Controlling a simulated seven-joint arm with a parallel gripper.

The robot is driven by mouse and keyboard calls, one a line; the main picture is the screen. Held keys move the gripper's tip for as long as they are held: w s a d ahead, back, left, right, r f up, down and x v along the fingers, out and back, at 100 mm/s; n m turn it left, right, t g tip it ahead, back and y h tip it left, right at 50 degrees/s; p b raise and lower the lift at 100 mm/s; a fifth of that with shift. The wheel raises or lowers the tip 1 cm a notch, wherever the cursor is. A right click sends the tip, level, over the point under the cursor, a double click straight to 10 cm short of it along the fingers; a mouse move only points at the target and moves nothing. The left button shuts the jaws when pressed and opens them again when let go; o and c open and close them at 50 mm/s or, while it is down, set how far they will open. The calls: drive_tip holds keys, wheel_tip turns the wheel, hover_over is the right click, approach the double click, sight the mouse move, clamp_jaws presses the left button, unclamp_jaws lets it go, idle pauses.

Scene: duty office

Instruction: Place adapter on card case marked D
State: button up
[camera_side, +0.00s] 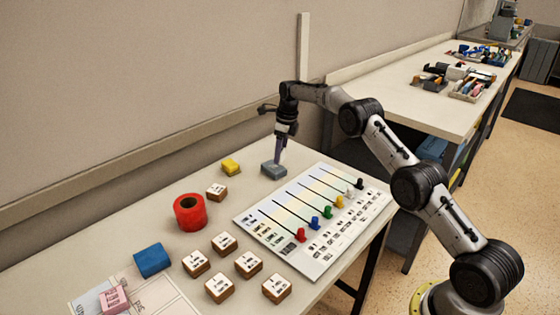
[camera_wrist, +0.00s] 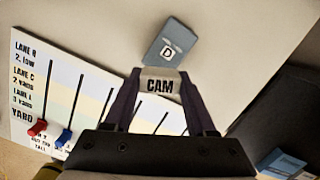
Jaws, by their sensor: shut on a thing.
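The adapter (camera_wrist: 160,82) is a small grey-white piece lettered "CAM", held between the two fingers of my gripper (camera_wrist: 161,76) in the wrist view. The card case marked D (camera_wrist: 180,32) is a blue-grey box with a white D label, lying flat just beyond the adapter in that view. In the side view the case (camera_side: 272,171) lies on the table near the wall, and my gripper (camera_side: 280,156) points down at its far side. The adapter is too small to make out there. I cannot tell whether it touches the case.
A white slider board (camera_side: 290,262) with coloured knobs lies right of the case. A yellow block (camera_side: 231,167), a red roll (camera_side: 189,212), a blue box (camera_side: 152,260), a pink block (camera_side: 114,299) and several labelled wooden blocks (camera_side: 223,243) stand to the left and in front.

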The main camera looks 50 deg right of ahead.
drive_tip(key=shift+w+f, duration=0.15)
drive_tip(key=shift+f, duration=1.55)
drive_tip(key=shift+f, duration=0.15)
drive_tip(key=o, duration=1.3)
drive_tip(key=r, duration=0.4)
drive_tip(key=s+r, duration=0.1)
drive_tip(key=r, duration=0.7)
drive_tip(key=shift+s+d+r, duration=0.15)
drive_tip(key=shift+s+d, duration=0.25)
